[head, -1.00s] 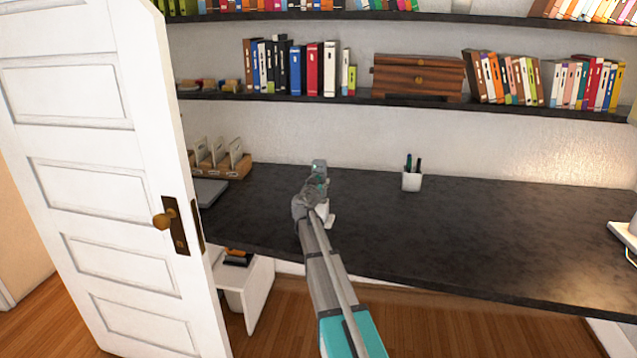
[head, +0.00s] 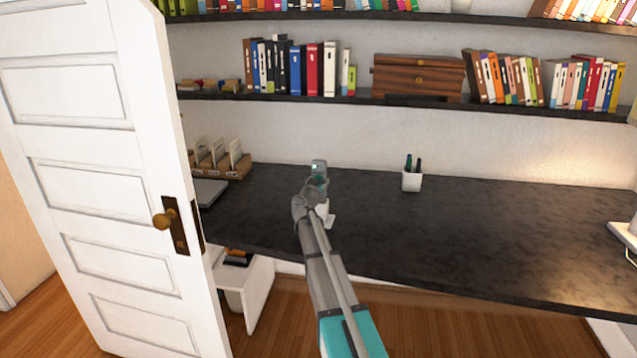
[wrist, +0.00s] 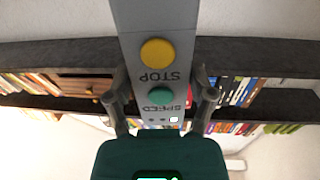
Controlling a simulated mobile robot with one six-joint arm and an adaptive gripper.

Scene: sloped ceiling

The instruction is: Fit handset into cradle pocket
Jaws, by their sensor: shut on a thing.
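My gripper (wrist: 160,88) is shut on a grey handset (wrist: 157,22), one dark finger on each side. The handset has a yellow STOP button and a green SPEED button, with upside-down lettering in the wrist view. In the head view my gripper (head: 319,168) is above the dark desk, and the handset cannot be made out there. A small white object (head: 329,221) on the desk is mostly hidden behind my arm. It may be the cradle, but its pocket does not show.
The dark desk (head: 480,230) is largely bare right of my arm. A white pen cup (head: 411,181) stands toward its back. A wooden file holder (head: 236,168) is at the back left. Bookshelves (head: 400,101) hang above. A white door (head: 90,160) stands open at the left.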

